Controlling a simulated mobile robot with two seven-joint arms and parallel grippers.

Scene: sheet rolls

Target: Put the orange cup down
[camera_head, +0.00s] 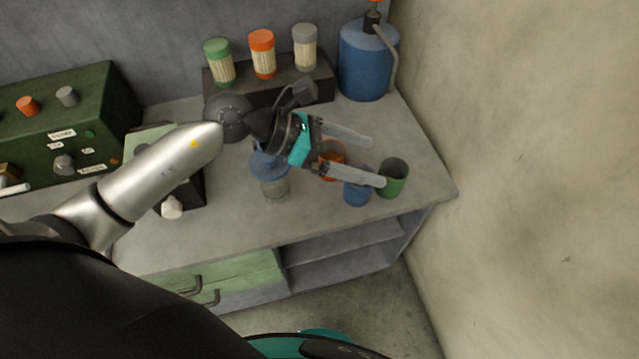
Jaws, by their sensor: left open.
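The orange cup (331,152) stands on the grey counter, partly hidden behind my left gripper. My left gripper (377,162) is open, with its two pale fingers spread and pointing right. The fingers pass above and in front of the cups in the picture; nothing shows held between them. A blue cup (357,192) stands just below and right of the orange cup, partly covered by the lower finger. A green cup (393,178) stands right of the blue one. My right gripper is not in view.
A jar with a blue lid (270,168) stands left of the cups. Several capped jars sit on a dark rack (270,88) behind. A blue jug (366,60) stands at the back right. A green box (72,125) is left. Bare counter (255,220) lies in front.

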